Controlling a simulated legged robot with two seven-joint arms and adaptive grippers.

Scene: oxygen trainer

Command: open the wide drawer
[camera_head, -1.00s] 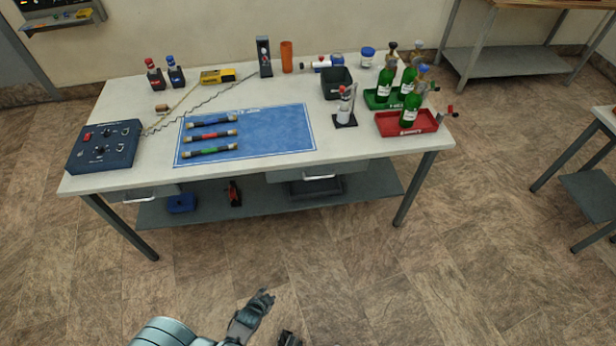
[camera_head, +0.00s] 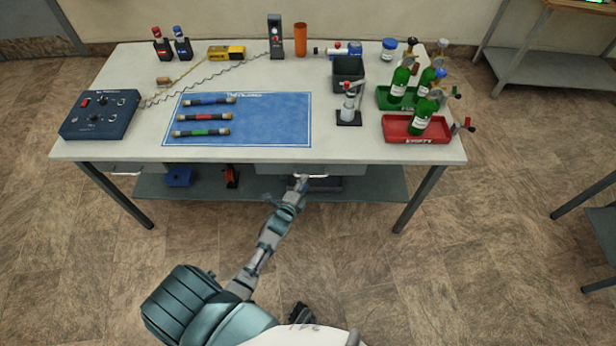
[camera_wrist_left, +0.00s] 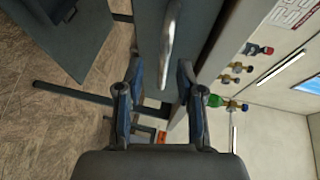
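The wide drawer (camera_head: 268,169) sits under the front edge of the table, with a pale bar handle (camera_head: 316,176) on its front. Its front looks flush with the table, with no opening visible. In the left wrist view the metal handle (camera_wrist_left: 172,30) lies between the lines of my fingers, beside the grey drawer front (camera_wrist_left: 207,40). My left gripper (camera_head: 299,181) is at the handle's left end. In the wrist view its fingers (camera_wrist_left: 158,75) are apart, one on each side of the handle, with gaps visible. My right gripper (camera_head: 301,313) is low, near my body; its fingers are unclear.
A narrower drawer (camera_head: 130,169) is at the left. A lower shelf (camera_head: 230,188) runs beneath. The tabletop (camera_head: 335,148) holds a blue mat, a control box (camera_head: 100,115) and green bottles in trays. The floor in front is clear.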

